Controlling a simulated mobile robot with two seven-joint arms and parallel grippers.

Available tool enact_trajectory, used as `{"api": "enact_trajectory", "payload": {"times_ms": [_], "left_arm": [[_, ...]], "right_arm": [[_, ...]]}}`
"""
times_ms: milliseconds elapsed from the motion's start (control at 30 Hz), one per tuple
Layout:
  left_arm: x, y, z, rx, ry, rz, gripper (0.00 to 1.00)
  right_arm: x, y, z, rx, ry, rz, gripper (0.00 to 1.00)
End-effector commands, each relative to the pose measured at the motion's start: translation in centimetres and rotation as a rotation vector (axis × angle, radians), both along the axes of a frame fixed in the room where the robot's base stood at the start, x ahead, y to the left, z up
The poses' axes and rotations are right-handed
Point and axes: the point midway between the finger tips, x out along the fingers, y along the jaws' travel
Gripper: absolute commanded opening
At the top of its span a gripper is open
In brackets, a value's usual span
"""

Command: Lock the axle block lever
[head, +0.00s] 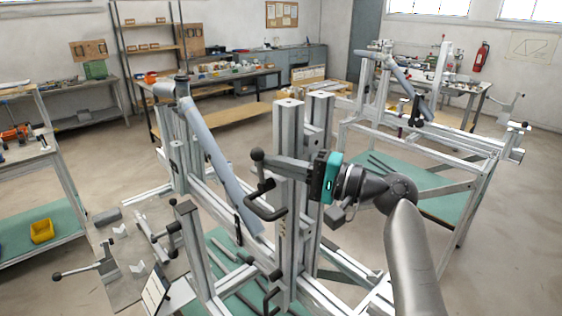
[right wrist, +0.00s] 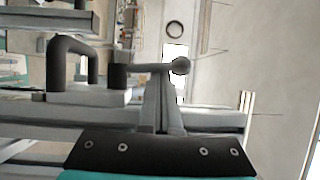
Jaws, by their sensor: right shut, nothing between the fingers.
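A dark lever with a ball knob (head: 257,155) stands at the upright aluminium posts near the middle of the head view. In the right wrist view the lever's arm (right wrist: 147,68) runs from a dark hub (right wrist: 117,75) rightward to the ball (right wrist: 180,65). A black bent handle (head: 264,204) sits just below it. My right gripper (head: 273,160), with a teal band, comes in from the right. Its fingers are shut and empty, with tips close beside the lever; I cannot tell whether they touch. My left gripper is not in view.
Aluminium posts (head: 289,150) stand close to my right gripper. A grey slanted tube (head: 213,150) crosses the frame to the left. More ball-ended levers (head: 57,277) are at lower left. A second frame (head: 440,150) stands at right; open floor (head: 520,230) lies beyond.

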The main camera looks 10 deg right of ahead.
Motion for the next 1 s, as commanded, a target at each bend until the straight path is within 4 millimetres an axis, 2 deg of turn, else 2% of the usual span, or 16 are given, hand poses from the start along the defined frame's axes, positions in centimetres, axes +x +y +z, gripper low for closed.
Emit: {"api": "enact_trajectory", "payload": {"times_ms": [333,1000], "left_arm": [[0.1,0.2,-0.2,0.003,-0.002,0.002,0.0],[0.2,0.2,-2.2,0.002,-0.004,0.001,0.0]], "right_arm": [[0.0,0.0,-0.1,0.003,-0.004,0.0,0.0],[-0.5,-0.4,-0.3,0.073,-0.099,-0.001,0.0]]}}
